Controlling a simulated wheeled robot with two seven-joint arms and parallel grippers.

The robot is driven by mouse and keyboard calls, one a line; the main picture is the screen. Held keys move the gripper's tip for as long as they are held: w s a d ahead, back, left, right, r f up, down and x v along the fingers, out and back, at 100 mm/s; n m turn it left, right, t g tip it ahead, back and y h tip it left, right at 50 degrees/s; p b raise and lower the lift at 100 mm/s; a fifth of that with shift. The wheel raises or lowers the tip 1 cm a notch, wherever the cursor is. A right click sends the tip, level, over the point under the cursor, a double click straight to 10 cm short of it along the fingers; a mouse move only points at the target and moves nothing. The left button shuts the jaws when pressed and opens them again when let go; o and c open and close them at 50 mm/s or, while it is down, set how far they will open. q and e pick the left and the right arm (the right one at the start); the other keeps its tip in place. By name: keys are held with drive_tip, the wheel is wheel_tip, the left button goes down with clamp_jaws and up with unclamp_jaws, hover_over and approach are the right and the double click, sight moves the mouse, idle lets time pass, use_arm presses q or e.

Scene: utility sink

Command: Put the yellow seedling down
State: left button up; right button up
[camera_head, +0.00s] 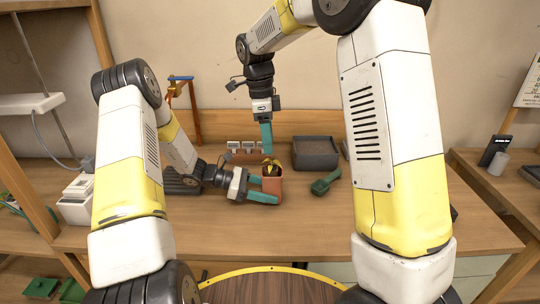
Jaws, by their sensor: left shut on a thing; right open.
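The yellow seedling (270,163) stands in a small terracotta-coloured pot (272,185) above the wooden bench. My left gripper (265,189) reaches in from the left and is shut on the pot, its teal fingers along the pot's sides. I cannot tell whether the pot's base touches the bench. My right gripper (266,140) hangs pointing down just above and behind the seedling. Its fingers overlap in this view, so the gap between them is hard to see, and it holds nothing visible.
A dark grey tray (316,163) of soil stands right of the pot. A green scoop (325,182) lies in front of it. Small labelled items (242,147) stand behind. A black ribbed rack (182,184) is at left. The bench (300,225) is clear in front.

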use_arm(q)
drive_tip(key=shift+w, duration=0.1)
use_arm(e)
drive_tip(key=s+d+r+n+t+y, duration=0.2)
drive_tip(key=s+d+r+n+y, duration=0.1)
drive_tip(key=s+d+r+n, duration=0.6)
drive_tip(key=s+d+n+t, duration=0.2)
drive_tip(key=s+d+n, duration=0.1)
drive_tip(key=s, duration=0.4)
drive_tip(key=s+d+n+t, duration=0.2)
drive_tip(key=s+d+n, duration=0.1)
drive_tip(key=s+n, duration=0.3)
drive_tip(key=shift+s+d+f+n+y, duration=0.25)
drive_tip(key=shift+s+d+n+y, duration=0.05)
drive_tip(key=shift+s, duration=0.35)
